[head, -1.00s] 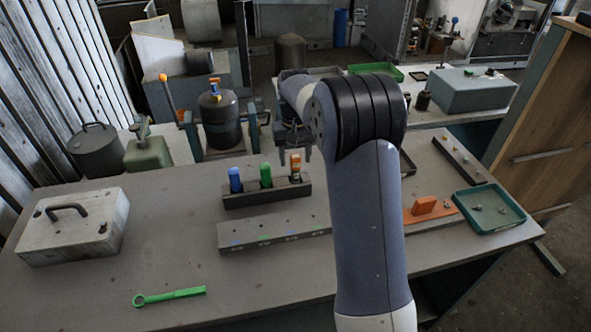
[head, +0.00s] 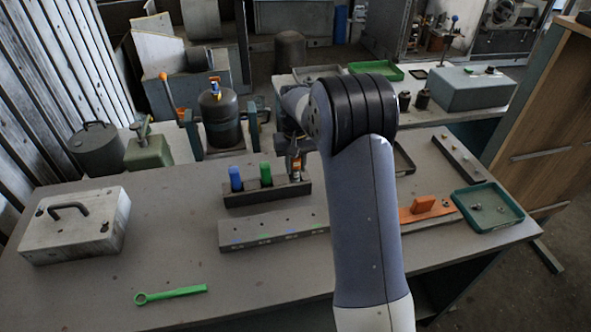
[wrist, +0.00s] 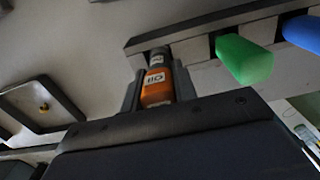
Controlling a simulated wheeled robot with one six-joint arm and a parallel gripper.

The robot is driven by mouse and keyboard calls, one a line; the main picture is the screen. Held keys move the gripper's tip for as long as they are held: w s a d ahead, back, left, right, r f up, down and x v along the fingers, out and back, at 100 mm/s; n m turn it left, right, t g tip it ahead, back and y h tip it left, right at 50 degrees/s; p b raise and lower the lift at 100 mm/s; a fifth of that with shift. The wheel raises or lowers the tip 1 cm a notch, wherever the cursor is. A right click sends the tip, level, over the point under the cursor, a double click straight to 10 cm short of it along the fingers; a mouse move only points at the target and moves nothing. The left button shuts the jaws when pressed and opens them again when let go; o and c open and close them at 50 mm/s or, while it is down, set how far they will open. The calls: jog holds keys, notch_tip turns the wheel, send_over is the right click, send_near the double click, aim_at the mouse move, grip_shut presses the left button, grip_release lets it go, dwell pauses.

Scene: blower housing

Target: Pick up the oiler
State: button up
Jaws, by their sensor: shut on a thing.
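The oiler is an orange bottle with a white label and a grey end. In the wrist view the oiler (wrist: 157,88) sits between the two fingers of my gripper (wrist: 157,78), which is shut on it. In the head view the oiler (head: 296,168) stands upright at the right end of a dark rack (head: 262,194), with my gripper (head: 296,152) around its upper part. Its grey end is at the rack's end slot in the wrist view; I cannot tell whether it is lifted at all.
A green-handled tool (head: 265,174) and a blue-handled tool (head: 235,178) stand in the same rack, left of the oiler. A grey slotted block (head: 275,233) lies in front. A green wrench (head: 170,294) and a grey case (head: 75,225) lie to the left.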

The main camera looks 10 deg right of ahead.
grip_shut()
notch_tip(320, 180, up, 10)
jog(key=shift+r+b, duration=0.1)
jog(key=shift+b, duration=0.5)
jog(key=shift+o, duration=1.6)
grip_release()
grip_shut()
